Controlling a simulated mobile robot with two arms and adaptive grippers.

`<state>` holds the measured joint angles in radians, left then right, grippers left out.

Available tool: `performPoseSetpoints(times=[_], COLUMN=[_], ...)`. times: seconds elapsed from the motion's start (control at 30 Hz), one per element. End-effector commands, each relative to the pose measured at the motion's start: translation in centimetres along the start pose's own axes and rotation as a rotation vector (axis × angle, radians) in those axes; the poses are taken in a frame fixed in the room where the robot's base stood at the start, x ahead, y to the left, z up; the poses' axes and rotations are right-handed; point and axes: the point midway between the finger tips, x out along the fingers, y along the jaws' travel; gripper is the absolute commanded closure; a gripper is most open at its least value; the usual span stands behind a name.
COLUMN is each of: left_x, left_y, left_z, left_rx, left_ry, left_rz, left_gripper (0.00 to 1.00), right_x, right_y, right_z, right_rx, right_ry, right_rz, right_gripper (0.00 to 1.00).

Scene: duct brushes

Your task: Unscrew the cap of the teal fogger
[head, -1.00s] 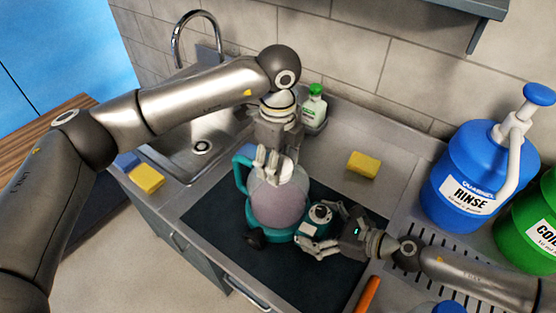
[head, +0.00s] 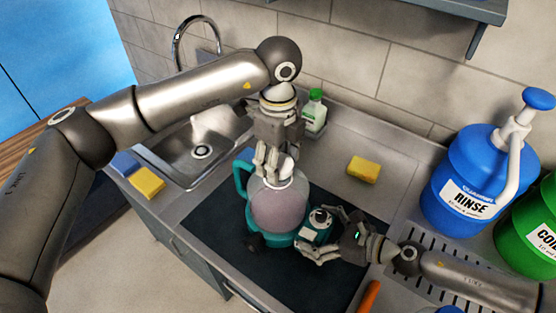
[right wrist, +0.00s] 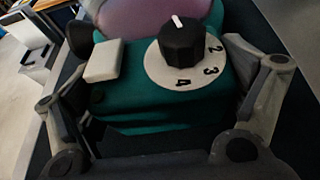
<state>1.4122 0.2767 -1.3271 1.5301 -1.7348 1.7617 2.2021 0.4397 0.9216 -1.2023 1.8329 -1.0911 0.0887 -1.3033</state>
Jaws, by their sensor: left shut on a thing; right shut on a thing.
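The teal fogger (head: 277,210) stands upright on the dark mat (head: 215,238), with a translucent lilac tank, a teal handle on the left and a black nozzle low in front. My left gripper (head: 273,165) comes down from above and is shut on the pale cap (head: 285,170) on top of the tank. Its fingers hide much of the cap. My right gripper (head: 318,236) is shut on the fogger's teal motor housing from the right. The right wrist view shows the housing (right wrist: 150,108) between its fingers, with a black dial (right wrist: 187,42) and a white switch (right wrist: 104,60).
A sink (head: 190,158) lies at the left. A green-capped bottle (head: 314,110) stands behind the fogger. Yellow sponges lie at the back right (head: 363,169) and left (head: 147,182). A blue RINSE jug (head: 462,175) and a green jug (head: 530,225) stand at the right.

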Motion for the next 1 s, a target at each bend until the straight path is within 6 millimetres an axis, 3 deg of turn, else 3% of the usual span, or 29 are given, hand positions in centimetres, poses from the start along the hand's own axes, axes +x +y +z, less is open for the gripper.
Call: performPoseSetpoints(times=[0.27, 0.6, 0.83, 0.87, 0.9, 1.0], left_x=[-0.2, -3.8, -4.0, -4.0, -4.0, -4.0], left_y=[0.0, 0.0, 0.0, 0.0, 0.0, 0.0], left_z=[0.0, 0.0, 0.0, 0.0, 0.0, 0.0], left_rx=[0.000, 0.000, 0.000, 0.000, 0.000, 0.000], left_ry=[0.000, -0.001, 0.000, 0.000, 0.000, 0.000], left_rz=[-0.001, -0.001, 0.000, 0.000, 0.000, 0.000], left_gripper=[0.73, 0.73, 0.73, 0.73, 0.73, 0.73], right_x=[0.0, 0.0, 0.0, 0.0, 0.0, 0.0], right_y=[-0.2, -0.2, -0.2, -0.2, -0.1, -0.1], right_z=[0.1, 0.1, 0.1, 0.1, 0.1, 0.1], right_rx=[-0.001, -0.001, -0.001, -0.001, -0.001, -0.001], right_ry=[-0.002, -0.002, -0.002, -0.002, -0.002, -0.002], right_rz=[-0.004, -0.004, -0.004, -0.004, -0.004, -0.003], right_gripper=[0.74, 0.74, 0.74, 0.05, 0.00, 0.00])
